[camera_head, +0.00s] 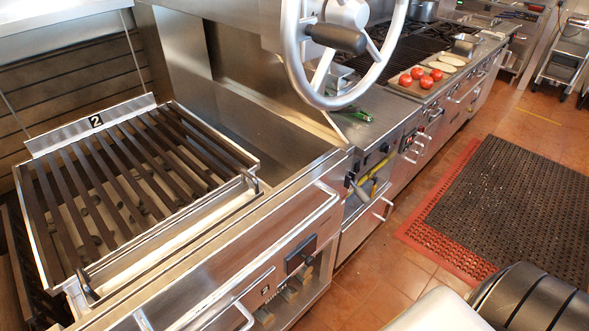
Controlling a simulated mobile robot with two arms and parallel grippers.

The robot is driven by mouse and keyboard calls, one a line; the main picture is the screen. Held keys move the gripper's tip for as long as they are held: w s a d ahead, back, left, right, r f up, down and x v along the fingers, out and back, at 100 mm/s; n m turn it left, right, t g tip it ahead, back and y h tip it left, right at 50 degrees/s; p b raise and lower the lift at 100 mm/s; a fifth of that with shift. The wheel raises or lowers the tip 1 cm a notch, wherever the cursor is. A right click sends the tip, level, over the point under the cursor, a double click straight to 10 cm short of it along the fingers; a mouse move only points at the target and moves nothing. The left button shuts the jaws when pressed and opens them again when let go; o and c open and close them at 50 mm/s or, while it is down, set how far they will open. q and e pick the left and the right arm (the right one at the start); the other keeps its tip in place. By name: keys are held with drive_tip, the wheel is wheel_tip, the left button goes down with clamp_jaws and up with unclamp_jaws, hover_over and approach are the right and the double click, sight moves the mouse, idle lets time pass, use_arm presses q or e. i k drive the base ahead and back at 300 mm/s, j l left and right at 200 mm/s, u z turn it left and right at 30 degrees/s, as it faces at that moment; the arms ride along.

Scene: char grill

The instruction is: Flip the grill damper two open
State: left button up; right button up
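The char grill grate (125,195) with dark slanted bars fills the left of the view. A plate marked "2" (96,122) stands along its back edge. Below the grate is the steel front panel (255,265) with a long bar handle (300,230), a black box-like fitting (300,254) and a small dark label. Short brass-toned parts sit low on this panel, partly in shade. I cannot tell which part is the damper or whether it is open. Neither of my grippers is in view.
A large metal handwheel (343,50) with a dark grip hangs over the counter. Farther right, tomatoes (415,76) lie on a board beside a second grate (395,50). Black and red mats (510,205) cover part of the tiled floor. A cart (565,60) stands far right.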

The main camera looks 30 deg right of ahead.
sight(304, 253)
drive_tip(key=z, duration=1.05)
drive_tip(key=i+j+u, duration=0.2)
drive_tip(key=j, duration=0.15)
drive_tip(key=k, duration=0.1)
